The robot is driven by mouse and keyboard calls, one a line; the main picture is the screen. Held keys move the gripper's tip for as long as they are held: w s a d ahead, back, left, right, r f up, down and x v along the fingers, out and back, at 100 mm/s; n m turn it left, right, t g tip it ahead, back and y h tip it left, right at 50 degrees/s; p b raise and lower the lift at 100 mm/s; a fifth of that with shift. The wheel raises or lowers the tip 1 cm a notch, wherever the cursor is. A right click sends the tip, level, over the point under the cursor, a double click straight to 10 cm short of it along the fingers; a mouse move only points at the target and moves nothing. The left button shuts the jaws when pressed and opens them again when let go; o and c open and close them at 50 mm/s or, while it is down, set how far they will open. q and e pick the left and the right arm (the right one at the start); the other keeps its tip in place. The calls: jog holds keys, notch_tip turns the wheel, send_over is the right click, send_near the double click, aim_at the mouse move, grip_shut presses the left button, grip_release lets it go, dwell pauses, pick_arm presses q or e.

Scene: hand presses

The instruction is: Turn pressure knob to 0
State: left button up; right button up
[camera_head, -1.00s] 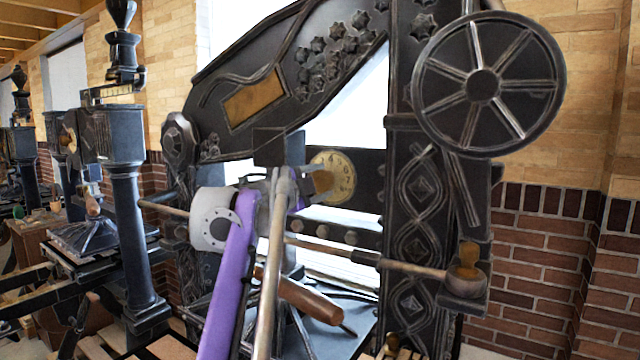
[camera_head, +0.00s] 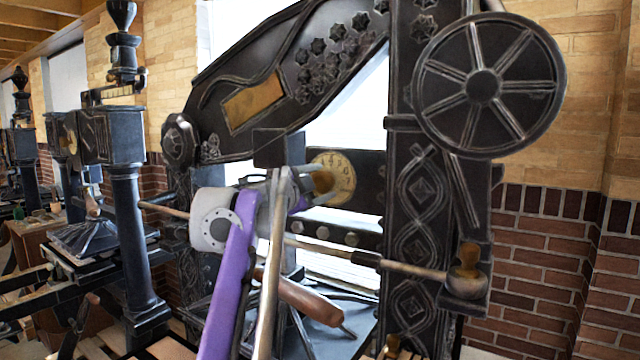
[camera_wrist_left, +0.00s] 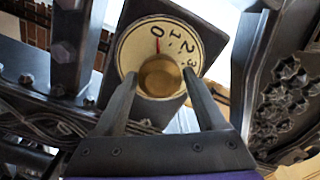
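The pressure knob (camera_wrist_left: 160,77) is a round brass knob in the middle of a cream dial (camera_wrist_left: 130,52) with black numbers. A red mark on the dial lies beside the 0 in the left wrist view. In the head view, the dial (camera_head: 340,178) sits on the press's dark crossbar, and the knob (camera_head: 323,181) is partly covered by my gripper. My left gripper (camera_wrist_left: 160,78) has one finger on each side of the knob, with the fingertips apparently touching its rim. My right gripper is not in view.
The black press frame (camera_head: 420,200) with its spoked wheel (camera_head: 482,86) rises on the right. A brown wooden handle (camera_head: 308,302) is low in front. Another press (camera_head: 128,220) stands left.

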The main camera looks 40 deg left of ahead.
pick_arm(q)
jog(key=shift+o, duration=1.2)
jog(key=shift+s, duration=0.4)
jog(key=s+d+b, duration=0.1)
jog(key=s, duration=0.9)
jog(key=shift+b, duration=0.4)
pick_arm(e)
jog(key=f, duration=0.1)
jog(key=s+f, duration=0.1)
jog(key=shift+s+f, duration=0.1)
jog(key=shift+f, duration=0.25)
pick_arm(q)
jog(key=shift+d, duration=0.1)
